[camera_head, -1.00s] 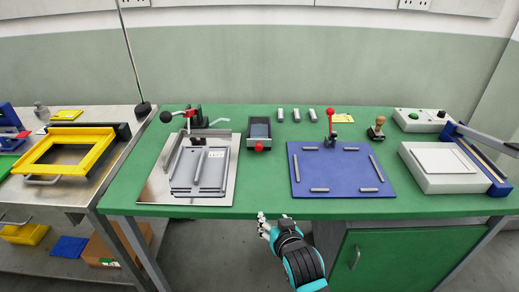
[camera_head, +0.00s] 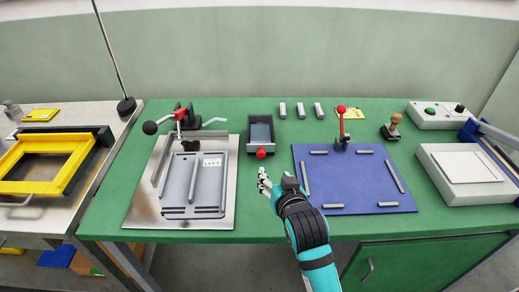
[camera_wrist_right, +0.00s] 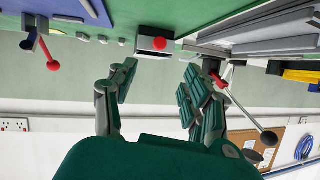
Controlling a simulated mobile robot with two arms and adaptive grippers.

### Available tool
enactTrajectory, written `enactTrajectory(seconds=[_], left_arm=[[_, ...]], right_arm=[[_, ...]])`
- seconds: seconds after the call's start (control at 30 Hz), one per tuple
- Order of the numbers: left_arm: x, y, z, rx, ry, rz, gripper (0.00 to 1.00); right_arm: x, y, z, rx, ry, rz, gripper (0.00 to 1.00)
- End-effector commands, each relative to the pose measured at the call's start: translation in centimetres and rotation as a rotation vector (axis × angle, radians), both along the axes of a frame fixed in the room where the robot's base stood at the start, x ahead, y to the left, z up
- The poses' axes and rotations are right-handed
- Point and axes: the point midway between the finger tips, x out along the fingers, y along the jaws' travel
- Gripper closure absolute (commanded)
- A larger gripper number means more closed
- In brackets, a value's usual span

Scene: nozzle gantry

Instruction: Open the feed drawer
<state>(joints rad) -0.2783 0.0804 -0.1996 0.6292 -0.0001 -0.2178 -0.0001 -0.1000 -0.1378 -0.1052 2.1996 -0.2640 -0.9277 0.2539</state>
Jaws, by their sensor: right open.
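The feed drawer appears to be the small dark grey box (camera_head: 261,122) at the middle of the green table, with a blue-grey inside showing from above. A red knob (camera_head: 261,153) sticks out of its front. My right gripper (camera_head: 265,180) is over the table, a little in front of the knob and apart from it. In the right wrist view, my right gripper (camera_wrist_right: 158,80) is open and empty, and the red knob (camera_wrist_right: 160,43) shows beyond the space between the fingers. My left gripper is not in view.
A metal plate with a grey fixture (camera_head: 152,208) lies left of my right gripper. A blue plate (camera_head: 375,198) with grey bars and a red-knobbed lever (camera_head: 341,122) lies to the right. Small grey blocks (camera_head: 300,110) stand behind.

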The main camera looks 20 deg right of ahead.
Motion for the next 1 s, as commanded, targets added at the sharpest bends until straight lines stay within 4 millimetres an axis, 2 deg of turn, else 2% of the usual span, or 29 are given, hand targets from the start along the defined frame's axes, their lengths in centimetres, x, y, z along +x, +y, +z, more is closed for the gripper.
enactTrajectory(seconds=[0.17,0.3,0.37,0.47,0.7,0.8,1.0], left_arm=[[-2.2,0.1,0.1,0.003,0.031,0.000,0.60],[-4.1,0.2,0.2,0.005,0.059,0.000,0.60],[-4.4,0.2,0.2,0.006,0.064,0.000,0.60],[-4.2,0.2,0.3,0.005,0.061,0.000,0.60],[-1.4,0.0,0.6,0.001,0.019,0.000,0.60],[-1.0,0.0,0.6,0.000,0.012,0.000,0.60],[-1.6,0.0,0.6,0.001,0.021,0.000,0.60]], right_arm=[[2.4,-0.2,-0.8,-0.003,-0.001,0.000,0.50],[5.2,-0.4,-2.0,-0.002,0.001,0.000,0.50],[6.4,-0.5,-2.5,-0.001,0.000,0.000,0.50],[8.5,-0.7,-3.4,-0.002,0.000,0.001,0.50],[12.9,-1.0,-5.3,-0.001,0.001,0.001,0.50],[14.2,-1.1,-5.8,-0.001,0.000,0.000,0.50],[15.5,-1.2,-6.4,0.000,-0.001,0.000,0.50]])
